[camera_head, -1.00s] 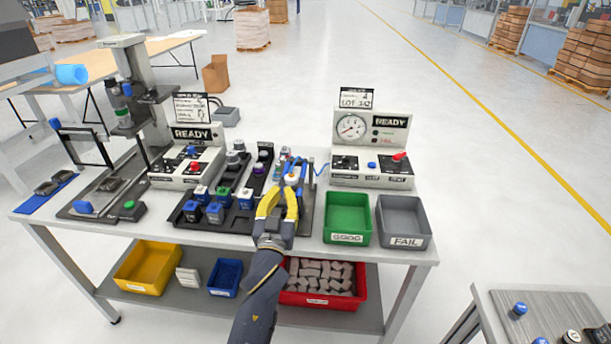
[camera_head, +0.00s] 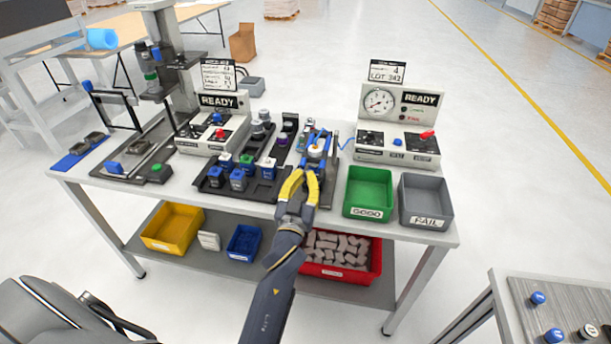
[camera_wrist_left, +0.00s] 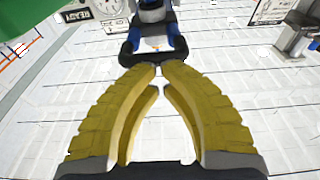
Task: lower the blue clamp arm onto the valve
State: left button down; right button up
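The valve (camera_head: 316,151), a small part with a whitish top, sits in the test fixture (camera_head: 332,176) at the middle right of the table. Blue parts (camera_head: 319,138) that appear to be the clamp stand at and behind the valve; the clamp arm's exact angle is too small to tell. My left gripper (camera_head: 303,174) has yellow fingers with a narrow gap between the tips. It is empty, in front of the fixture. My right gripper is out of view.
A green GOOD bin (camera_head: 368,210) and a grey FAIL bin (camera_head: 425,222) stand right of the gripper. A gauge box (camera_head: 398,150) is behind them. A rack with several valves (camera_head: 238,180) lies left. A press (camera_head: 168,80) stands far left.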

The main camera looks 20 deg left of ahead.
pick_arm(q)
notch_tip(320, 180, up, 10)
dwell(0.6)
dwell(1.3)
